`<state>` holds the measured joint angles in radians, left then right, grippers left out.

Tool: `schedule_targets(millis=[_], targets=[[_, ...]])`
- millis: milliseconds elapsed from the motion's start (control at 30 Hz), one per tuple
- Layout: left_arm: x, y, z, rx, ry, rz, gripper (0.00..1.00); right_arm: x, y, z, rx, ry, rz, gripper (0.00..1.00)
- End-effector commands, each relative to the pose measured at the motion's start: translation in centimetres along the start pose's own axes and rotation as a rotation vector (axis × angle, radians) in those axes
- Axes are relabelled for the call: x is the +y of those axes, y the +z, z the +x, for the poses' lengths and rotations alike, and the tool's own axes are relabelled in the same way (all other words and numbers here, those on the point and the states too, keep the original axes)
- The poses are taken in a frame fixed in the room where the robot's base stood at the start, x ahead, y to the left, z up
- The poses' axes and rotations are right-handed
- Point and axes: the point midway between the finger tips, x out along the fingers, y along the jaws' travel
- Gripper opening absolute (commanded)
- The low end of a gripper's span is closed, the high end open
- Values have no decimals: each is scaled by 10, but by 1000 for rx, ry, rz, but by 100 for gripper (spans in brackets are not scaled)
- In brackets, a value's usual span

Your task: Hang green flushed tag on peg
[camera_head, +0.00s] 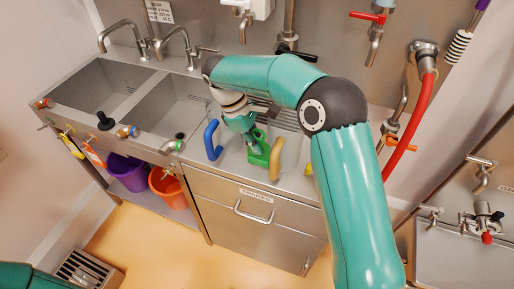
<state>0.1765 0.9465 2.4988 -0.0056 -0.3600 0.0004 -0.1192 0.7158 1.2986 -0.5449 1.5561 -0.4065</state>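A small bright green thing (259,157) sits on the counter between two clear jugs; I cannot tell if it is the green tag. My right gripper (251,140) points down right at it, with its fingertips at or just above it. The fingers are small and partly hidden, so I cannot tell if they are shut on it. A yellow tag (72,146) and an orange-and-white tag (93,153) hang at the front left of the sink unit, near small pegs. My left gripper is out of view; only a bit of my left arm shows at bottom left.
Blue-handled (212,141) and tan-handled (275,158) jugs stand close beside my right gripper. Two sink basins (98,87) with taps lie to the left. Purple (127,172) and orange (167,186) buckets are on the shelf below. A red hose (409,133) hangs right.

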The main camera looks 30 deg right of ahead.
Motion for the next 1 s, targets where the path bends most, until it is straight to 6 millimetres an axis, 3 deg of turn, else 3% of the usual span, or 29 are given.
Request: schedule_targets(millis=[133,500,700,1000], targets=[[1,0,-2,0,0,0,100,0,-6,15,-2,-1,-1,0],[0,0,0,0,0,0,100,0,-8,20,-1,0,0,0],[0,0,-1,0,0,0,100,0,-7,19,-1,0,0,31],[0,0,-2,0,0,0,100,0,-7,18,0,0,1,31]])
